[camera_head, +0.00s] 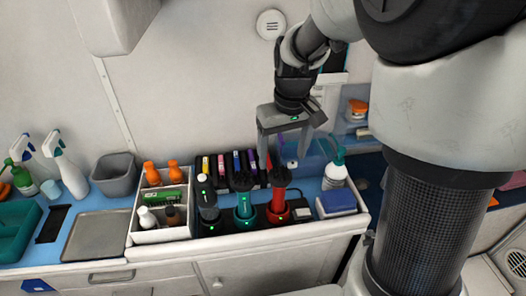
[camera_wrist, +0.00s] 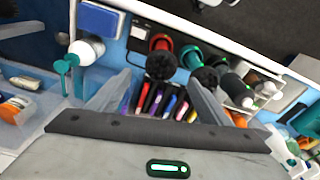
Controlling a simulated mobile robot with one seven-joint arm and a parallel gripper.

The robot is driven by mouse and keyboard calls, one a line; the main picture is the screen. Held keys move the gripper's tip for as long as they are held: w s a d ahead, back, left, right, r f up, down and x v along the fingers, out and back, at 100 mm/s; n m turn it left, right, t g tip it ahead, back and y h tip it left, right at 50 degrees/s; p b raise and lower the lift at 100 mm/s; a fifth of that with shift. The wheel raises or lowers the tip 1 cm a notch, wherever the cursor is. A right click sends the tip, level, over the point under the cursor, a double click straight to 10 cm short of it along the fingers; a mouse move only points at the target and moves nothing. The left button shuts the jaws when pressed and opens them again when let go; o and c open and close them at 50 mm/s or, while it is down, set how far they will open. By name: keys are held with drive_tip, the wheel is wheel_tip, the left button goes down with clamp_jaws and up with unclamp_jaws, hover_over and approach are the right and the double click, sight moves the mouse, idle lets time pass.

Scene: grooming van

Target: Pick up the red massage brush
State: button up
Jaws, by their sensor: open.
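The red massage brush (camera_head: 278,205) stands upright in a black dock on the counter, rightmost of three devices. Its body is red and its head is dark. My gripper (camera_head: 283,158) is open and empty above the dock, over the back of the red brush. In the wrist view the fingers (camera_wrist: 158,82) are spread, with the brush's head just beyond the fingertips. I cannot tell the exact height gap.
A green device (camera_head: 244,208) and a black one (camera_head: 208,208) stand close left of the red brush. A rack of coloured slim items (camera_head: 228,162) lies behind. A pump bottle (camera_head: 335,174) and blue box (camera_head: 338,203) stand right; a white caddy (camera_head: 160,235) stands left.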

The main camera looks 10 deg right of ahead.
sight(280, 170)
drive_tip(key=f, duration=0.5)
drive_tip(key=shift+w+a+f, duration=0.1)
drive_tip(key=shift+w+f, duration=0.25)
drive_tip(key=shift+f, duration=0.05)
wheel_tip(280, 170, down, 6)
drive_tip(key=shift+w+a+r+b, duration=0.1)
drive_tip(key=shift+w+r+b, duration=0.1)
drive_tip(key=shift+b, duration=0.25)
drive_tip(key=c, duration=1.8)
drive_tip(key=shift+r, duration=0.1)
clamp_jaws()
